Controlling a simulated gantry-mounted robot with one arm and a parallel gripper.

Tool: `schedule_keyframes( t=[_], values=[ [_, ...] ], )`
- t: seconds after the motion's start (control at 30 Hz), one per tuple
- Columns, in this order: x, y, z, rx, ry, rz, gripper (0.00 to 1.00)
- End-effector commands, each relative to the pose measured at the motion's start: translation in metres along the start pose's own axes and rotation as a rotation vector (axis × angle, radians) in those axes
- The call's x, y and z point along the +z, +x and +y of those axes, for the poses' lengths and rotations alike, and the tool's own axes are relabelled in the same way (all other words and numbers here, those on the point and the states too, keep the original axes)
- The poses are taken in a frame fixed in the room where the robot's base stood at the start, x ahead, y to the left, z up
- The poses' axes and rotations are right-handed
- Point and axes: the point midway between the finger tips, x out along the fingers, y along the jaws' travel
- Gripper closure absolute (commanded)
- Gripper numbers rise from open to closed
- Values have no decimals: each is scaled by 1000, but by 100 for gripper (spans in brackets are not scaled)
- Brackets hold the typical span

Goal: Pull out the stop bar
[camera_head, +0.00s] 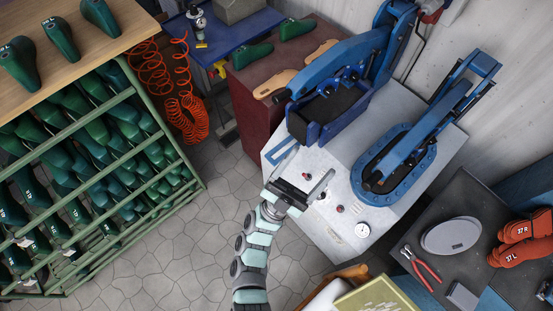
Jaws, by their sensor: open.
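My gripper (314,159) is open, its two fingers apart, over the front left part of the pale grey machine top (325,235). A small blue bar-like piece (276,149) lies at the machine's left edge, close to the left finger. I cannot tell whether it is the stop bar or whether the finger touches it. The blue press (345,60) with an open box-like bed (330,112) stands behind the gripper. My wrist hides part of the machine's front edge.
A blue oval frame (425,170) with a raised lever stands to the right on the machine. Red knobs (340,208) and a dial gauge (362,229) are near its front. A green rack of shoe lasts (150,165) stands left. Paved floor (180,250) between is clear.

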Motion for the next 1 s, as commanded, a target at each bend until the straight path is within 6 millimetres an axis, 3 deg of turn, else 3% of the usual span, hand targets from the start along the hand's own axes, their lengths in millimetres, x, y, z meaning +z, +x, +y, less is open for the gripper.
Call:
schedule_keyframes(
  t=[0.03,0.2,0.4,0.5,0.6,0.73,0.87,1.0],
  values=[
    [44,-37,12,55,-35,-50,24],
    [145,-113,19,207,-166,-259,24],
    [246,-214,-5,277,-295,-538,24],
    [282,-261,-26,265,-347,-667,24],
    [306,-299,-46,236,-391,-771,24],
    [322,-328,-66,200,-428,-855,24],
    [327,-340,-74,179,-447,-893,24],
    [336,-332,-72,178,-451,-897,24]
  ],
)
